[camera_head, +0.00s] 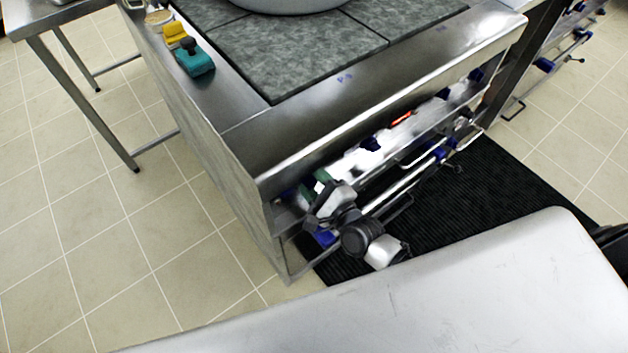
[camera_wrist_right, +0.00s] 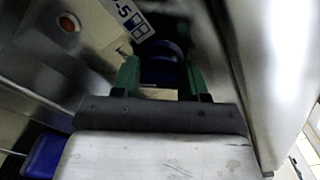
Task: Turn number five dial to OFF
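The number five dial (camera_wrist_right: 161,50) is dark blue and sits in shadow below a white label (camera_wrist_right: 128,16) reading "-5" in the right wrist view. My right gripper (camera_wrist_right: 160,74) has green fingers spread apart, one on each side of the dial. Whether they touch it I cannot tell. In the head view my right gripper (camera_head: 313,188) is at the left end of the stove's front panel (camera_head: 349,168), under the overhanging edge. There the arm and gripper hide the dial. The dial's pointer setting is too dark to read. My left gripper is not in view.
Other blue dials, one of them here (camera_head: 370,143), line the panel to the right. A rail with blue handles (camera_head: 440,153) runs below it. Yellow (camera_head: 175,34) and teal (camera_head: 194,60) objects stand on the steel top (camera_head: 262,140). A black mat (camera_head: 480,190) covers the floor in front.

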